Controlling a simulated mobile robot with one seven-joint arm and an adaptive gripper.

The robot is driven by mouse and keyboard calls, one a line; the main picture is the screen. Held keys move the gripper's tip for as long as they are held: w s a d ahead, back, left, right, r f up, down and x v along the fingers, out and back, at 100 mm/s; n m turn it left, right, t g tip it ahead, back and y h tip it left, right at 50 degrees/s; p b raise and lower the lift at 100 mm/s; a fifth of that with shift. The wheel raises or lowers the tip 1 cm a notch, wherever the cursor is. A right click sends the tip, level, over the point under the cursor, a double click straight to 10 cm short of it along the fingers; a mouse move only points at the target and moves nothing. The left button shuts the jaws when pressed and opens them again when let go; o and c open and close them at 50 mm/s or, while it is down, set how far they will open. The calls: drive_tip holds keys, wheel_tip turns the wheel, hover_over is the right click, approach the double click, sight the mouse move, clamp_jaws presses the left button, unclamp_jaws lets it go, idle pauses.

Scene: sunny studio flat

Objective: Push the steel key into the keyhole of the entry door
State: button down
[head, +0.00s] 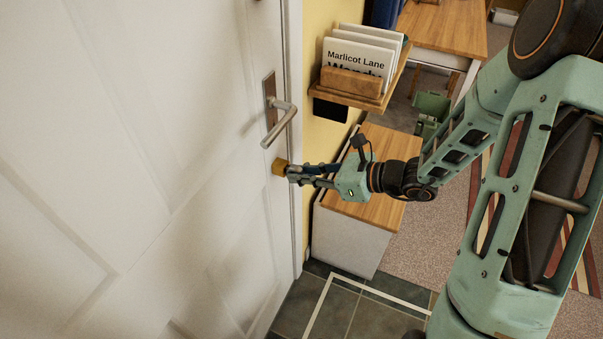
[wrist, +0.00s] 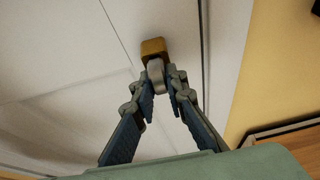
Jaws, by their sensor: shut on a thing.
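The white entry door (head: 120,165) fills the left of the head view. A brass lock block (head: 280,167) sits on it below the lever handle; it also shows in the wrist view (wrist: 153,47). My gripper (head: 292,173) is at the lock, fingers pointing at the door. In the wrist view my gripper (wrist: 163,84) is shut on the grey steel key (wrist: 156,71), whose visible part lies between the fingertips, right against the brass block. The keyhole and the key's far end are hidden, so I cannot tell how deep the key is.
The lever handle (head: 280,122) sticks out just above my gripper. A wooden letter rack (head: 352,92) hangs on the yellow wall to the right. A wood-topped cabinet (head: 360,210) stands below my wrist. The tiled floor (head: 350,312) in front is clear.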

drive_tip(key=shift+a+r, duration=0.15)
drive_tip(key=c, duration=2)
unclamp_jaws()
drive_tip(key=shift+a, duration=0.1)
drive_tip(key=shift+c, duration=0.2)
drive_tip(key=o, duration=0.7)
drive_tip(key=shift+c, duration=0.2)
drive_tip(key=p+v, duration=0.3)
drive_tip(key=v, duration=0.4)
